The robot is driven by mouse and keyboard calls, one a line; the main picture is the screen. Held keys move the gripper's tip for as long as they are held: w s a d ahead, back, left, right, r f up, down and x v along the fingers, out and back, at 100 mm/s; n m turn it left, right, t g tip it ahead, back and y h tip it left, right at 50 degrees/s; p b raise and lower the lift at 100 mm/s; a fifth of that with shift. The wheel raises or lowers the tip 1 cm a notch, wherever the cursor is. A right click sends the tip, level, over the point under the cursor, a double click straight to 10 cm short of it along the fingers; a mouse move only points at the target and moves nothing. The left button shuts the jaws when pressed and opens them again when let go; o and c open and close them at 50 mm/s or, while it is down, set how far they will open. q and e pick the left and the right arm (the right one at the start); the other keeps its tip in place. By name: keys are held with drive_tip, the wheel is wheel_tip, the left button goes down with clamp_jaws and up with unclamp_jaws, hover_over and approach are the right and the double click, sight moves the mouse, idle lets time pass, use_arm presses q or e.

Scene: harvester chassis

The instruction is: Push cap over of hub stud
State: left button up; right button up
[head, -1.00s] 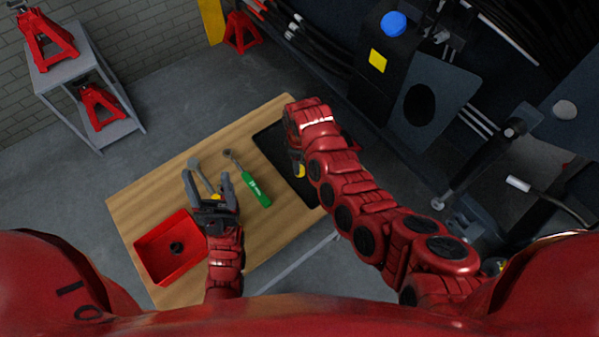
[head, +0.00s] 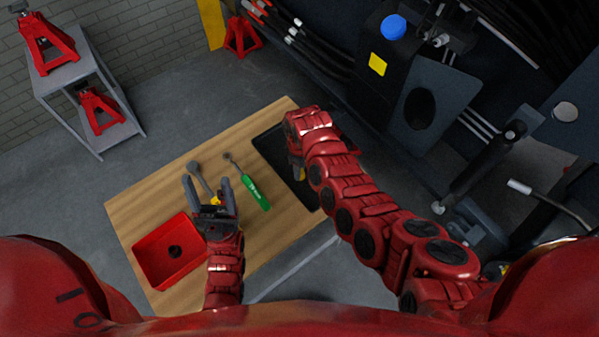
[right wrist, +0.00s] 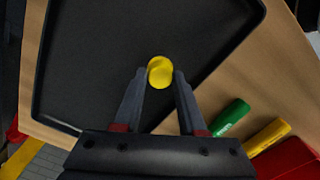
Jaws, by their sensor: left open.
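A round yellow cap (right wrist: 160,72) shows at the fingertips of my right gripper (right wrist: 161,75), over a black tray (right wrist: 85,60). The fingers lie on either side of the cap. I cannot tell whether they touch it or whether the cap rests on the tray. In the head view, my right gripper (head: 297,160) reaches over the tray (head: 268,142), its fingers mostly hidden by the arm. My left gripper (head: 206,186) is open and empty above the wooden table, over a tool with a yellow handle. I cannot make out the hub stud.
The wooden table (head: 150,200) also holds a red bin (head: 152,262) with a small dark round thing in it, and a green-handled tool (head: 256,193). Dark machinery with a blue cap (head: 393,26) stands at the right. A grey cart (head: 75,78) with red jack stands is at the left.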

drive_tip(key=c, duration=0.5)
wheel_tip(320, 180, up, 6)
drive_tip(key=p, duration=0.5)
drive_tip(key=shift+r, duration=0.1)
